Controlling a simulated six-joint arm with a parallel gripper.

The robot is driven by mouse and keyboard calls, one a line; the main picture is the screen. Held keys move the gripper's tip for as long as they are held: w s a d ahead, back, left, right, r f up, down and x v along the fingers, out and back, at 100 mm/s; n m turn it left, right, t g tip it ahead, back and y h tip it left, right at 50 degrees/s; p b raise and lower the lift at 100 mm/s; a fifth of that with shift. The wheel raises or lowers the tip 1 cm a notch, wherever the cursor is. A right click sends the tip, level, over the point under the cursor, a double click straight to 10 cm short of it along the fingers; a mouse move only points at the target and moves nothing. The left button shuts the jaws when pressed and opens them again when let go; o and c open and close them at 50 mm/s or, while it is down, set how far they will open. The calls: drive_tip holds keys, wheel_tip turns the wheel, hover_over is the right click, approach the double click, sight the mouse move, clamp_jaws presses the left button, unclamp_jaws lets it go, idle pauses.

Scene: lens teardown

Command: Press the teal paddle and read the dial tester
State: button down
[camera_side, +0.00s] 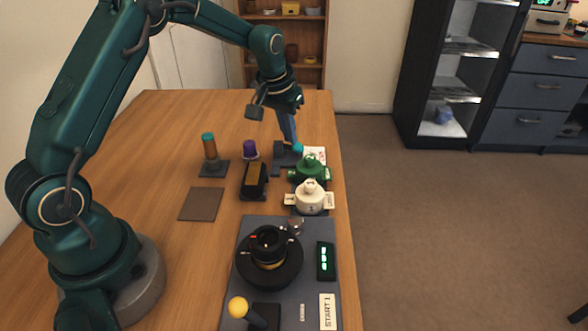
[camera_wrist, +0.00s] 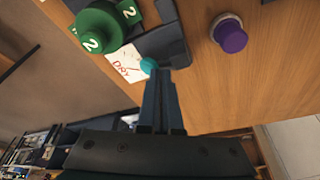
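The teal paddle (camera_wrist: 149,65) shows as a small round teal end just left of my fingertips in the wrist view. It also shows in the side view (camera_side: 298,147). My gripper (camera_wrist: 164,71) points down with its two fingers together and nothing visible between them. Its tips (camera_side: 293,141) are right beside the teal end; I cannot tell whether they touch it. A dark grey base (camera_wrist: 165,43) lies at the tips. Beside it is a white face (camera_wrist: 125,62) marked "DRY" with red strokes, apparently the dial tester's; a needle is not clear.
A green part (camera_side: 309,169) marked 2 and a white part (camera_side: 311,198) stand close to the tester. A purple-capped piece (camera_side: 250,149), an orange cylinder (camera_side: 209,147) and a dark block (camera_side: 254,180) are to the left. A lens (camera_side: 269,257) sits on the front mat.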

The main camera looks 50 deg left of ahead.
wheel_tip(320, 180, up, 7)
drive_tip(key=shift+r, duration=0.2)
idle(0.6)
wheel_tip(320, 180, up, 7)
drive_tip(key=t, duration=0.2)
hover_over(290, 147)
drive_tip(key=s+d, duration=0.2)
drive_tip(key=s+d+r+m, duration=0.1)
drive_tip(key=s+d+r, duration=0.1)
drive_tip(key=s+r, duration=0.15)
drive_tip(key=s+d+m+t, duration=0.1)
drive_tip(key=s+d, duration=0.3)
drive_tip(key=s, duration=0.8)
drive_tip(key=s+f+m, duration=0.1)
drive_tip(key=s+f, duration=0.6)
drive_tip(key=shift+d+g+h, duration=0.3)
drive_tip(key=shift+d+h, duration=0.1)
drive_tip(key=shift+d, duration=0.05)
